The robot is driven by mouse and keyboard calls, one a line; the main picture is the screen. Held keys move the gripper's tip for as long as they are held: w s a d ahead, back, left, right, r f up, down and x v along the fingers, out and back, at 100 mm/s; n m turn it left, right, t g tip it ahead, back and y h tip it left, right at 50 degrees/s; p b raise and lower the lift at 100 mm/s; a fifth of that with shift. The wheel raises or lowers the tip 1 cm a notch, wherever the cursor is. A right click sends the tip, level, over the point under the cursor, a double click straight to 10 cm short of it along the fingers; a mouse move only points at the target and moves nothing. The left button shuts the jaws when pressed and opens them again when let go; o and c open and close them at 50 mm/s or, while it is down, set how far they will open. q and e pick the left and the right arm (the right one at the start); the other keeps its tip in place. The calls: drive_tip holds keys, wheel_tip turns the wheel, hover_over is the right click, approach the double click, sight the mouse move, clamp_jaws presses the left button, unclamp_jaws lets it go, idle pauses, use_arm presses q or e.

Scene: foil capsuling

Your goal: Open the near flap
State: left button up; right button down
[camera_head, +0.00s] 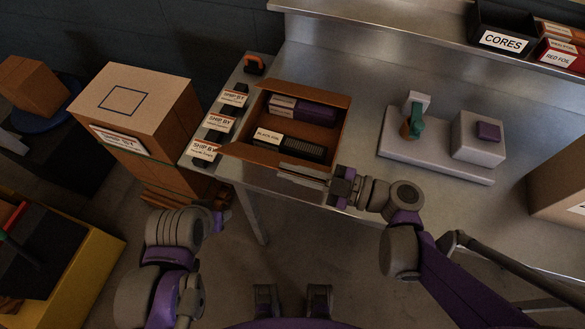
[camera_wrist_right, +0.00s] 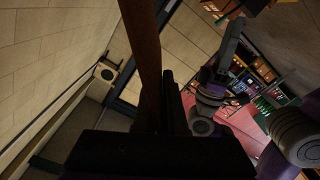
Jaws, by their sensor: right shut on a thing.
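An open brown carton (camera_head: 340,128) stands on the metal bench, with a purple item (camera_head: 316,112) and a black item (camera_head: 303,148) inside. Its near flap (camera_head: 302,171) sticks out at the front edge, partly hidden by my right gripper. My right gripper (camera_head: 331,184) is shut on the near flap at its right end. In the right wrist view a brown board edge (camera_wrist_right: 143,45) runs down to the dark jaws (camera_wrist_right: 160,128). My left gripper (camera_head: 221,212) is low at left, apart from the carton; its jaws are too small to read.
Several "SHIP BY" labels (camera_head: 221,123) lie left of the carton. A grey fixture (camera_head: 437,151) with a green part stands to the right. A shelf behind holds a black "CORES" bin (camera_head: 502,40). A closed carton (camera_head: 135,105) stands left of the bench.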

drive_tip(key=c, duration=1.1)
unclamp_jaws()
drive_tip(key=shift+o, duration=0.2)
drive_tip(key=v, duration=1)
drive_tip(key=shift+d+b, duration=0.4)
drive_tip(key=shift+s, duration=0.15)
